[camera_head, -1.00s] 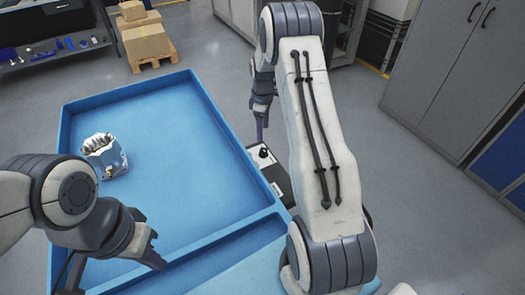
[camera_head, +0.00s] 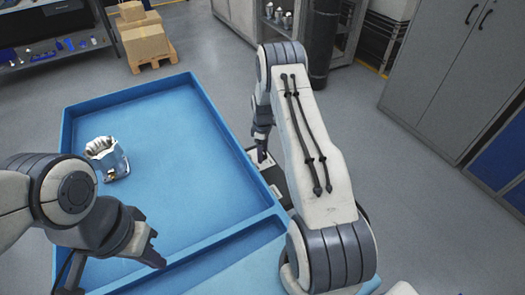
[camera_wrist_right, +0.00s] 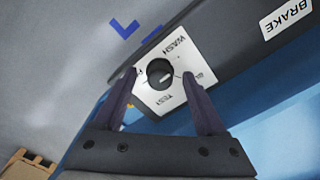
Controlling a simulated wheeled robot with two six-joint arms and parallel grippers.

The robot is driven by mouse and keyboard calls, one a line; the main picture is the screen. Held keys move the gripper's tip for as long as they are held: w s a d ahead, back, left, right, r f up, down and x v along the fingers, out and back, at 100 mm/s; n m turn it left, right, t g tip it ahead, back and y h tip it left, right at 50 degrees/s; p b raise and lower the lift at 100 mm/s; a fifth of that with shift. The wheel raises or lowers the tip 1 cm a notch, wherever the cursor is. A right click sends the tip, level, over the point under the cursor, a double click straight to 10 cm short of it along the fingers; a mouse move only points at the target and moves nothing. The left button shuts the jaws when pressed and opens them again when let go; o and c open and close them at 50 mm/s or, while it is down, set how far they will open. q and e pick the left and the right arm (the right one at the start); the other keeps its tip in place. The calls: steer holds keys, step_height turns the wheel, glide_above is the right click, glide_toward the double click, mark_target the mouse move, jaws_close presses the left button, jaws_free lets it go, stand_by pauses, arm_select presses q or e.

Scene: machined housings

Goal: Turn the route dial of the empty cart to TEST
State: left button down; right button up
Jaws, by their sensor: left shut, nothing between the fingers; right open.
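The route dial is a round black knob (camera_wrist_right: 159,73) on a white plate (camera_wrist_right: 165,97) in the right wrist view. The plate reads WASH at its upper side and TEST at its lower side; other lettering is partly hidden by the fingers. I cannot tell the knob's setting. My right gripper (camera_wrist_right: 158,77) is open, one finger on each side of the knob; contact is unclear. In the head view my right gripper (camera_head: 262,152) points down over the dark panel (camera_head: 281,187) beside the blue tray. My left gripper (camera_head: 156,250) is shut and empty over the tray's near left part.
The large blue tray (camera_head: 190,110) holds a silver machined housing (camera_head: 108,158) at its left. A BRAKE label (camera_wrist_right: 288,20) sits on the dark panel. Cardboard boxes (camera_head: 146,42) on a pallet stand at the back. Grey cabinets (camera_head: 455,75) stand at the right, with clear floor between.

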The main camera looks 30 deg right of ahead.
jaws_close()
steer(key=shift+m, duration=0.4)
steer(key=m+b, duration=0.2)
steer(key=m, duration=0.2)
steer(key=m+b, duration=0.2)
steer(key=m, duration=0.4)
steer(key=m+b, duration=0.1)
steer(key=m, duration=0.5)
steer(key=shift+m, duration=0.4)
steer(key=m, duration=0.6)
steer(key=shift+b, duration=0.35)
steer(key=shift+r, duration=0.1)
